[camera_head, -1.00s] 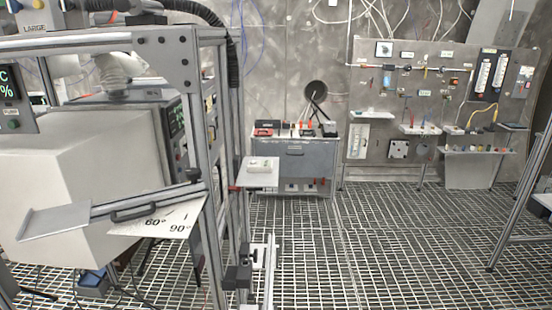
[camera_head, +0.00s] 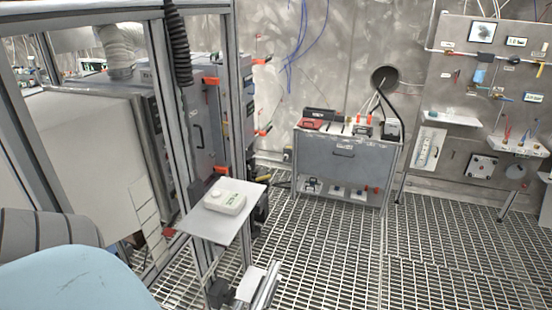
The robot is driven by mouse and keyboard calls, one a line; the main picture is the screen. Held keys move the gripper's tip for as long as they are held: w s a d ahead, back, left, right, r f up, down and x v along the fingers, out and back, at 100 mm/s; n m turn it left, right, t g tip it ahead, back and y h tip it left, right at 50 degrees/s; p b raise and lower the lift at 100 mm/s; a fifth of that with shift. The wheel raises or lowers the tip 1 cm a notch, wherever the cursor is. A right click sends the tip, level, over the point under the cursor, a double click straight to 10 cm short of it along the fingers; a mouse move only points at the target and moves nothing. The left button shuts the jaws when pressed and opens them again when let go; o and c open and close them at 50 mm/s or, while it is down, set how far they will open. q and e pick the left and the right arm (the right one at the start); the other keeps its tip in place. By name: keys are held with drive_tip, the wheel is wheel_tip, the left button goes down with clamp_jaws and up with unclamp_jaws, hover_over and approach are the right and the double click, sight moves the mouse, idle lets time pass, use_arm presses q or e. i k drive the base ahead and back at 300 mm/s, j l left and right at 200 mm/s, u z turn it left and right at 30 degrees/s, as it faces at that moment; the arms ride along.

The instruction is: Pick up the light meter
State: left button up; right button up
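A small white box-shaped device (camera_head: 230,203) with a round white dome and green lettering lies on a small grey shelf (camera_head: 206,230). It looks like the light meter, though the lettering is too small to read. The shelf sticks out beside the metal frame, left of the middle of the head view. Nothing touches the device except the shelf under it. Neither of my grippers is in view.
A grey metal frame post (camera_head: 178,120) stands left of the shelf. A grey cabinet (camera_head: 343,165) with tools on top stands by the back wall. A light blue rounded shape (camera_head: 75,280) fills the lower left. The grating floor (camera_head: 330,255) is clear on the right.

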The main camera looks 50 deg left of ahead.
sight(223, 201)
drive_tip(key=i, duration=1.7)
drive_tip(key=i+u, duration=0.35)
drive_tip(key=i+l+u, duration=0.1)
drive_tip(key=u, duration=0.2)
drive_tip(key=i+l+u, duration=0.35)
drive_tip(key=j+u, duration=0.1)
drive_tip(key=u, duration=1.7)
